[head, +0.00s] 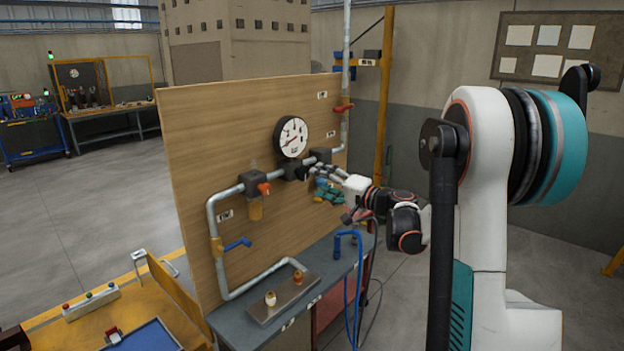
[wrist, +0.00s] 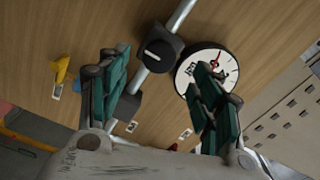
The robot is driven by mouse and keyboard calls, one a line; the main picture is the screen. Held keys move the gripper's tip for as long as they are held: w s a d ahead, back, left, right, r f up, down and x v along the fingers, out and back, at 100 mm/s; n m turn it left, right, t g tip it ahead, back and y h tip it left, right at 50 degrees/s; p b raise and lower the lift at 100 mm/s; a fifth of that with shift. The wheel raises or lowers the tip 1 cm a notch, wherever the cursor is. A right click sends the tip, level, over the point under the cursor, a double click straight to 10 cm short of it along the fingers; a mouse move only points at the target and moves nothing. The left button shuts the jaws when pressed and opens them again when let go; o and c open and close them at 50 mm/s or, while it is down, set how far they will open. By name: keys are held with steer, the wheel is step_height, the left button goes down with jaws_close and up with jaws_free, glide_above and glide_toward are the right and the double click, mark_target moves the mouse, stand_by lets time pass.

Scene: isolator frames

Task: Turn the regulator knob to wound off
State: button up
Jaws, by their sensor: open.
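The regulator knob (wrist: 157,50) is a dark, rounded knob with a white pointer line, mounted on the grey pipe beside the gauge in the wrist view. In the head view, the dark regulator body (head: 291,171) sits on the pipe below the round white gauge (head: 291,137), partly hidden by my gripper. My gripper (head: 316,172) is in front of the board at the regulator. In the wrist view its two green-padded fingers (wrist: 158,72) are spread wide, with the knob showing in the gap beyond them. Nothing is held. Contact with the knob cannot be told.
The wooden board (head: 220,140) carries the pipework. An orange valve handle (head: 264,188) is left of the regulator, a blue lever (head: 238,243) lower left, and a red handle (head: 343,107) above right. Blue hoses (head: 348,265) hang below my arm. The gauge (wrist: 207,65) is close beside one finger.

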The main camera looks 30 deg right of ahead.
steer(key=v, duration=0.6)
steer(key=shift+s, duration=0.1)
stand_by(0.3)
